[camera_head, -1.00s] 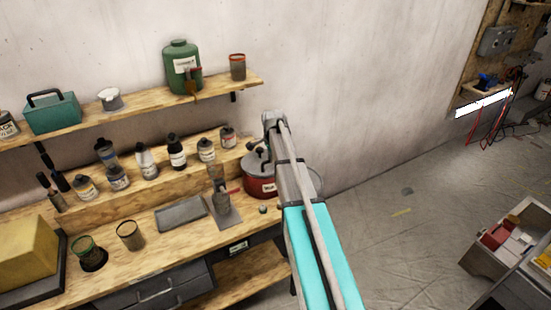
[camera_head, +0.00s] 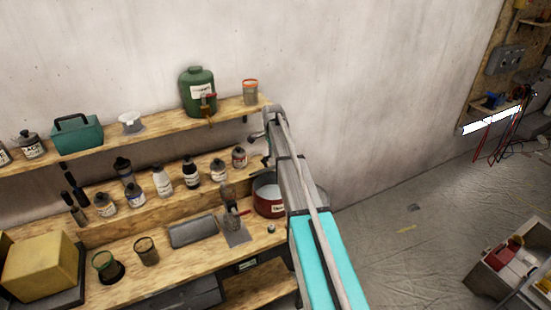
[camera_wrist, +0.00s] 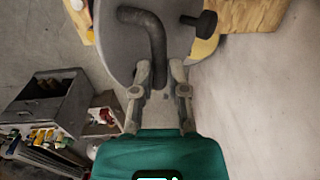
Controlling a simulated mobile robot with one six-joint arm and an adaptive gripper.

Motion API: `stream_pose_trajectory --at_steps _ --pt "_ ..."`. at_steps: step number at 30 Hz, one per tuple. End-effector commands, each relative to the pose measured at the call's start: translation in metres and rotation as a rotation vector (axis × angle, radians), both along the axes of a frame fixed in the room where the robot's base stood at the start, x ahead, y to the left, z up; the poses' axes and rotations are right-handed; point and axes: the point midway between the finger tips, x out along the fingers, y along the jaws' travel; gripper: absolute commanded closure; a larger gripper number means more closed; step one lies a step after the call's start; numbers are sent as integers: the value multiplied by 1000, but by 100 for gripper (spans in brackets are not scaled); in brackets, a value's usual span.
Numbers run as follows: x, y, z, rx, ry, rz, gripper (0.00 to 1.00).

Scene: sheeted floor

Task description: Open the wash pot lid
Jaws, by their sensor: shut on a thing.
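The red wash pot (camera_head: 267,207) with a white label stands at the right end of the workbench. Its top is uncovered and its pale inside shows, partly hidden by my arm. The grey round lid (camera_wrist: 120,35) fills the top of the wrist view, with a dark curved handle (camera_wrist: 152,38) and a black knob (camera_wrist: 203,23). My gripper (camera_wrist: 159,75) is shut on the lower end of that handle. In the head view the lid is mostly hidden by my arm, raised above the pot; its exact tilt is unclear.
Bottles stand along the middle ledge (camera_head: 100,224) left of the pot. A green canister (camera_head: 197,88) and an orange-rimmed jar (camera_head: 250,92) stand on the upper shelf near my arm. The wall is close behind.

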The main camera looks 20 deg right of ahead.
Motion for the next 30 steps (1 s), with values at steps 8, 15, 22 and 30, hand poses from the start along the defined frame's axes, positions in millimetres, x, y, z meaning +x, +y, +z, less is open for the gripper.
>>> stream_pose_trajectory --at_steps 8,15,22,30 --pt "55 8 13 1 -9 4 100" --pt "94 12 13 0 -6 3 100" --pt "124 17 6 0 -5 4 100" --pt "143 19 0 0 -4 4 100"
